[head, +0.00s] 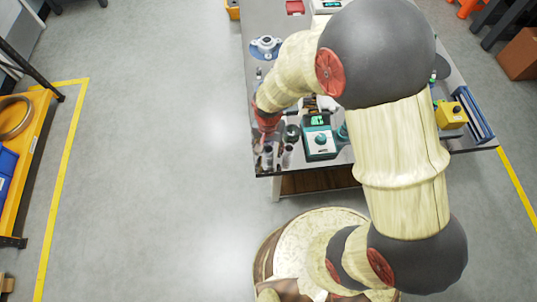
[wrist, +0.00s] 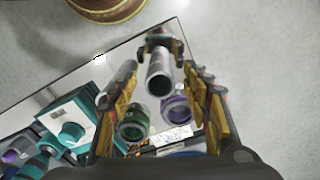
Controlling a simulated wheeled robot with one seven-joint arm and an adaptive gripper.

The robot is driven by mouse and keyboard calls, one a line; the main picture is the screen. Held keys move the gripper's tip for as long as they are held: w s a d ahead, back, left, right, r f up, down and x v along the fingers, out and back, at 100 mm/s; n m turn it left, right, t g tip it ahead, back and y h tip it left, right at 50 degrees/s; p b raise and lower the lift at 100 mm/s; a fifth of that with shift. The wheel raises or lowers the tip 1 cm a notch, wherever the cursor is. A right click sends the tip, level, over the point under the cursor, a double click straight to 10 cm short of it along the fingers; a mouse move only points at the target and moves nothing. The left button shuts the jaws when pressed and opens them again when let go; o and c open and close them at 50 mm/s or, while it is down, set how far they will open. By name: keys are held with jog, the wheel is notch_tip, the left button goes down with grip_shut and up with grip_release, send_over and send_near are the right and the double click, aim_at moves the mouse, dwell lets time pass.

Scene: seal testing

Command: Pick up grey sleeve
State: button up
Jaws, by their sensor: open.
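Two grey tube-like pieces stand near the table's front left corner. In the wrist view, one grey sleeve (wrist: 160,78) shows its dark open end and lies between my gripper's spread fingers, with no clear contact. The other grey tube (wrist: 120,80) is just left of it, close to the left finger. In the head view they are the left sleeve (head: 267,158) and the right tube (head: 287,156). My gripper (wrist: 163,88) is open and points down over this corner. In the head view, my arm hides most of it.
A green ring-like part (wrist: 133,124) and a purple one (wrist: 177,109) are close to the fingers. A teal device (head: 319,138) with a display stands to the right. A flanged metal part (head: 266,47) is farther back. The table's front edge is close.

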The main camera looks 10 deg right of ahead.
jog(key=shift+f, duration=0.25)
jog(key=shift+c, duration=1.2)
grip_shut()
